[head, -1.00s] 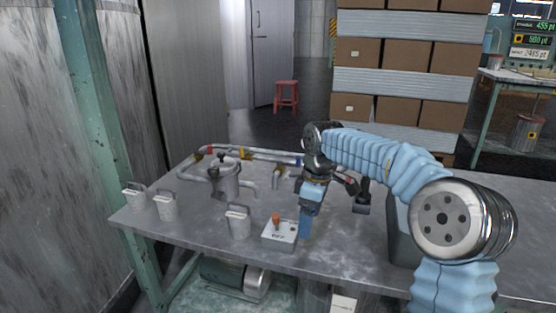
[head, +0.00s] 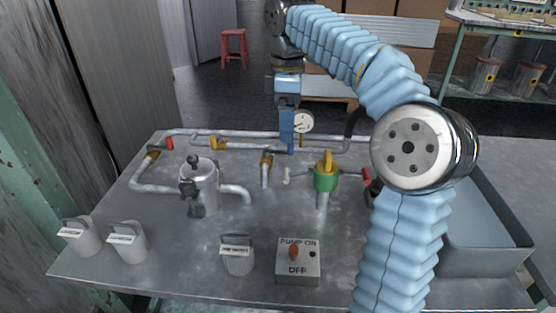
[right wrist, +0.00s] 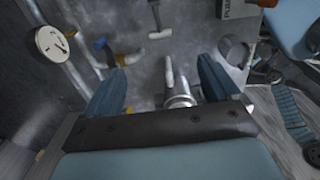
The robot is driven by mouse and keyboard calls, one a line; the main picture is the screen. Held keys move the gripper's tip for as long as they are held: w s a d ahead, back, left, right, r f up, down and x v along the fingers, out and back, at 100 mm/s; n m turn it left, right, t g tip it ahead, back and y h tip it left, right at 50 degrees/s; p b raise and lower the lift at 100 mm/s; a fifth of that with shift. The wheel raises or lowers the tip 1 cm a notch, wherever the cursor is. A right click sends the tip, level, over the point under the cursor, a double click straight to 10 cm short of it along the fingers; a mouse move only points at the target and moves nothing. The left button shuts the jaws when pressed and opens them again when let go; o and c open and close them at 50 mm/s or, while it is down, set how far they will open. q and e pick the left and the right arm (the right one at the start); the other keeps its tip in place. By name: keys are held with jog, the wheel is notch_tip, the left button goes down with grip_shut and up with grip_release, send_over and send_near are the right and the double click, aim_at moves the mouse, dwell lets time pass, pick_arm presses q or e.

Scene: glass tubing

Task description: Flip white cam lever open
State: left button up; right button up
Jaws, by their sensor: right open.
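A small white lever (head: 287,177) shows in the head view, on the left side of the green valve body (head: 325,183). In the right wrist view, a pale lever (right wrist: 169,72) stands up in the gap between my fingers, beside a metal fitting (right wrist: 180,101); it looks like the white cam lever. My right gripper (head: 287,135) hangs fingers-down over the back of the table, behind the valve, beside the round gauge. In the right wrist view my right gripper (right wrist: 160,85) is open and empty, its blue fingers apart. My left gripper is not in view.
The gauge (head: 303,122) stands close right of the fingers. Pipes (head: 230,145) run along the table's back. A pump switch box (head: 298,262), grey canisters (head: 128,243), a metal pot (head: 199,187) and a grey bin (head: 490,260) are around. The table's middle is partly free.

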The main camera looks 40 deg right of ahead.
aim_at(286, 173)
notch_tip(286, 173, down, 13)
jog(key=b, duration=0.2)
jog(key=shift+f+b, duration=0.2)
jog(key=shift+b, duration=0.2)
jog(key=c, duration=1.1)
jog(key=shift+s+d+r+t+y+b, duration=0.1)
jog(key=shift+s+r+t+y+b, duration=0.1)
jog(key=shift+r+t+y+b, duration=0.4)
jog(key=shift+r+t+y, duration=0.1)
jog(key=shift+t+y, duration=0.3)
jog(key=shift+y, duration=0.1)
jog(key=o, duration=1.1)
